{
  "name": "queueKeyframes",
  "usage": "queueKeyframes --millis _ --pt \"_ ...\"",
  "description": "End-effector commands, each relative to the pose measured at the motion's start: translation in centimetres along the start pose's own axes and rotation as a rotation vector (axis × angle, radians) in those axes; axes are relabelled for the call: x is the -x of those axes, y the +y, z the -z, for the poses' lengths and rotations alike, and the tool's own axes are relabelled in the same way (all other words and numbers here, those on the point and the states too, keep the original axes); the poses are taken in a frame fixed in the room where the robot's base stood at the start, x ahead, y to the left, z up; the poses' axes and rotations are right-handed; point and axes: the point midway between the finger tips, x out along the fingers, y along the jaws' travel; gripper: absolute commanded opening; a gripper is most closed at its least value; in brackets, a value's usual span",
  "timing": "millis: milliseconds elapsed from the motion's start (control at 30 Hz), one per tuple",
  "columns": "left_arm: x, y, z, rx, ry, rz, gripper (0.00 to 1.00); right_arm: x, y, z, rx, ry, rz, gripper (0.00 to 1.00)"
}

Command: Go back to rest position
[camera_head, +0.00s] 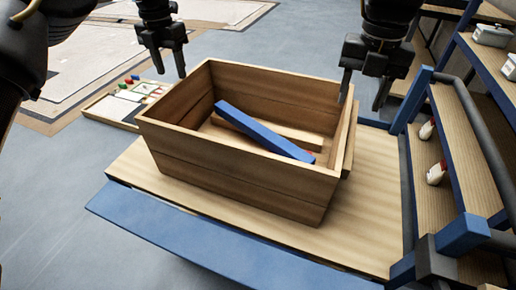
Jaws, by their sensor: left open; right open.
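My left gripper (172,62) is open and empty, hanging pointed down above the back left of a wooden crate (235,175). My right gripper (362,98) is open and empty, hanging near the crate's right rim; one fingertip overlaps the rim in the picture, and I cannot tell whether it touches. Inside the crate a blue bar (262,132) lies at a slant, next to a bare wooden bar (268,128) on the crate's floor.
The crate stands on a wooden platform (365,215) with a blue edge. A shelf rack (462,150) with small bottles stands close on the right. A low tray (112,108) with colored pieces lies behind left. Grey floor (50,190) is clear at left.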

Motion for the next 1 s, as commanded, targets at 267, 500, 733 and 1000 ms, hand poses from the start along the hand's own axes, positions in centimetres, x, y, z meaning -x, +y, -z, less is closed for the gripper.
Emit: queueKeyframes --millis 267,500,733,1000 --pt "0.0 0.0 0.0 0.000 0.000 0.000 0.51 2.1 0.0 0.0 0.001 0.000 0.000 0.51" --pt "0.0 0.0 0.0 0.000 0.000 0.000 0.51 2.2 0.0 0.0 0.001 0.001 0.000 0.51" --pt "0.0 0.1 0.0 0.001 0.000 0.000 0.51 2.2 0.0 0.0 0.002 0.000 -0.001 0.51" --pt "-2.0 7.3 -0.3 0.092 -0.044 -0.043 0.51 7.7 4.5 1.8 0.172 -0.001 -0.113 0.51"
